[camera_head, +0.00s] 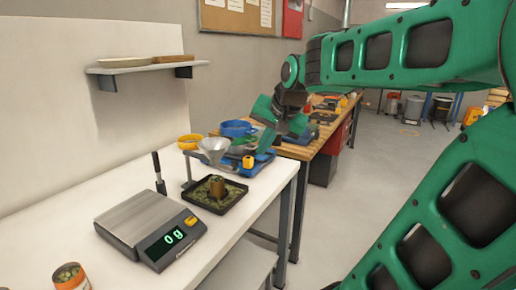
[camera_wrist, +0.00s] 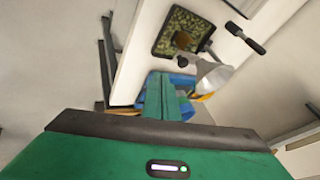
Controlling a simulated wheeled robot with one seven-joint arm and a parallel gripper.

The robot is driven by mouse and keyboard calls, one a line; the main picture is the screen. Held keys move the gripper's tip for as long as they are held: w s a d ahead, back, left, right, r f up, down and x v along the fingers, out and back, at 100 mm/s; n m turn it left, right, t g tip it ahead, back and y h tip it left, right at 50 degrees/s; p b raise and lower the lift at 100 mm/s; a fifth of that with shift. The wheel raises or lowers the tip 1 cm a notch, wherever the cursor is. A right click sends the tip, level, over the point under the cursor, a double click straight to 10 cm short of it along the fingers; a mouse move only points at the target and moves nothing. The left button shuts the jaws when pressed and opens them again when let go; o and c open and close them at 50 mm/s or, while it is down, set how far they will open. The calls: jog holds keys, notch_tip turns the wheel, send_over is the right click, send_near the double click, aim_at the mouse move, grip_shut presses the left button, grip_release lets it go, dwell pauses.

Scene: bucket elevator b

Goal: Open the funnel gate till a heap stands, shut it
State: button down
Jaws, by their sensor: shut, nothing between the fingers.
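A pale metal funnel (camera_head: 215,147) is held on a stand at the table's far part. It also shows in the wrist view (camera_wrist: 213,76). Below and nearer is a black square tray (camera_head: 237,199) with green pieces spread over its floor and a brown cup (camera_head: 217,187) standing among them. The tray shows in the wrist view too (camera_wrist: 157,47). A rod with a black grip (camera_wrist: 246,38) lies near the funnel in the wrist view; I cannot make out a gate. My gripper (camera_wrist: 167,80) is shut and empty, above the blue tray beyond the funnel, apart from the funnel.
A scale (camera_head: 150,225) reading 0 g sits at the near left. An orange tub (camera_head: 71,277) of green pieces is at the front edge. A shelf (camera_head: 145,67) hangs above.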

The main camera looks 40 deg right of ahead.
jog(key=w+a+f, duration=0.1)
jog(key=w+f, duration=0.5)
jog(key=w, duration=0.1)
jog(key=shift+a+f, duration=0.2)
jog(key=shift+a, duration=0.05)
jog(key=shift+w, duration=0.25)
jog(key=shift+w+a, duration=0.25)
jog(key=shift+w, duration=0.3)
jog(key=shift+w+a, duration=0.2)
jog(key=shift+w, duration=0.3)
jog(key=shift+s, duration=0.1)
send_near(236, 162)
jog(key=s+r, duration=0.1)
jog(key=s+d, duration=0.1)
jog(key=s, duration=0.1)
jog(key=s+r, duration=0.1)
jog(key=shift+s+d+r, duration=0.3)
jog(key=shift+r, duration=0.1)
